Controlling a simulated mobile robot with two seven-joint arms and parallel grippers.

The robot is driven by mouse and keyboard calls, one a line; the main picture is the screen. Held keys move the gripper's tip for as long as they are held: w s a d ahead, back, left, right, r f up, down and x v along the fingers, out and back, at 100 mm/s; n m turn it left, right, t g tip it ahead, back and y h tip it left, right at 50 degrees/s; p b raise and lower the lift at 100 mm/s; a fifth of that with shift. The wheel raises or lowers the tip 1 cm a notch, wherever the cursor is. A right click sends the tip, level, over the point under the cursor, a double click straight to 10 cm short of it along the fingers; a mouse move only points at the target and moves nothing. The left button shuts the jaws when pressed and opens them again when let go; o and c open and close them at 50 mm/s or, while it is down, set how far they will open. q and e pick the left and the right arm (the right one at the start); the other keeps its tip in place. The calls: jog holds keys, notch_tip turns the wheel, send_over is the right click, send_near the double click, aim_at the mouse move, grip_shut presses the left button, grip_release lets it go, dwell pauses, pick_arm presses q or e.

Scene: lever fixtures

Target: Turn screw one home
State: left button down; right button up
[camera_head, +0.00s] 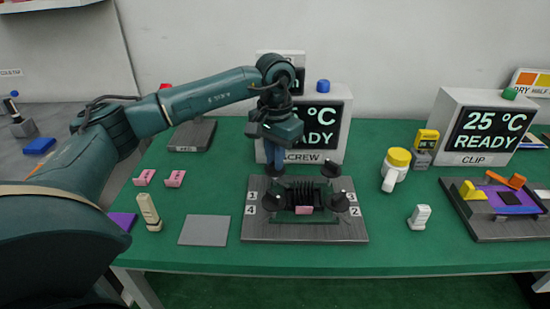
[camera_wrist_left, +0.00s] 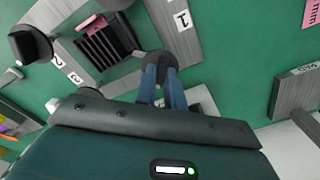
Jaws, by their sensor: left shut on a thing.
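The screw fixture is a grey board (camera_head: 330,235) with a black finned block (camera_head: 305,192) in its middle and dark round-headed screws at the block's corners. Labels 1 and 4 are at its left, 3 and 2 at its right. My left gripper (camera_head: 275,170) points down at the back-left screw, screw one. In the left wrist view its blue fingers (camera_wrist_left: 161,82) are shut on that screw's dark head (camera_wrist_left: 159,60). The front-left screw (camera_head: 272,201), front-right screw (camera_head: 340,202) and back-right screw (camera_head: 330,170) stand free. My right gripper is out of view.
A SCREW display (camera_head: 319,130) reading READY stands behind the fixture. A grey plate (camera_head: 205,230) and pink blocks (camera_head: 174,178) lie left. The CLIP station is far right.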

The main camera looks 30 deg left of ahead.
pick_arm(q)
jog(key=shift+m, duration=0.6)
jog(key=shift+r, duration=0.1)
jog(key=c, duration=1.5)
grip_release()
jog(key=shift+r, duration=6.55)
jog(key=shift+p, duration=0.3)
